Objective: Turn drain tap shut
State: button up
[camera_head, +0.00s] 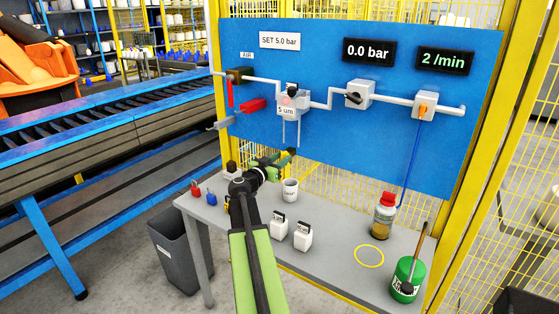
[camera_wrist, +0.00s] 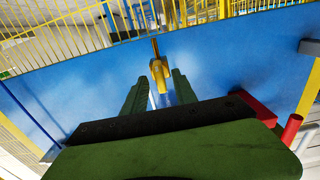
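A yellow drain tap (camera_wrist: 159,72) shows in the wrist view in front of the blue panel, just beyond and between my fingertips. In the head view the filter (camera_head: 289,103), labelled "5 um", hangs on the panel's pipe with its bowl below it. I cannot make out the tap there, as my gripper is by the bowl's lower end. My gripper (camera_head: 284,157) has green fingers. In the wrist view the fingers of my gripper (camera_wrist: 159,88) stand apart, one on each side of the tap, with a visible gap. Nothing is held.
A grey table (camera_head: 335,262) below the panel holds a white cup (camera_head: 290,190), two white jugs, a red-capped bottle (camera_head: 384,216) and a green can (camera_head: 407,279). Red valve handles (camera_head: 252,105) stick out left of the filter. The gauge display reads 0.0 bar.

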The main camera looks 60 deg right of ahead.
jog(key=shift+d, duration=0.1)
grip_shut()
jog(key=shift+a, duration=0.2)
jog(key=shift+d, duration=0.1)
jog(key=shift+r+n, duration=0.1)
jog(key=shift+n, duration=0.2)
jog(key=n, duration=1.7)
jog(key=shift+w+d+f, duration=0.15)
jog(key=shift+w+f, duration=0.1)
jog(key=shift+n, duration=0.3)
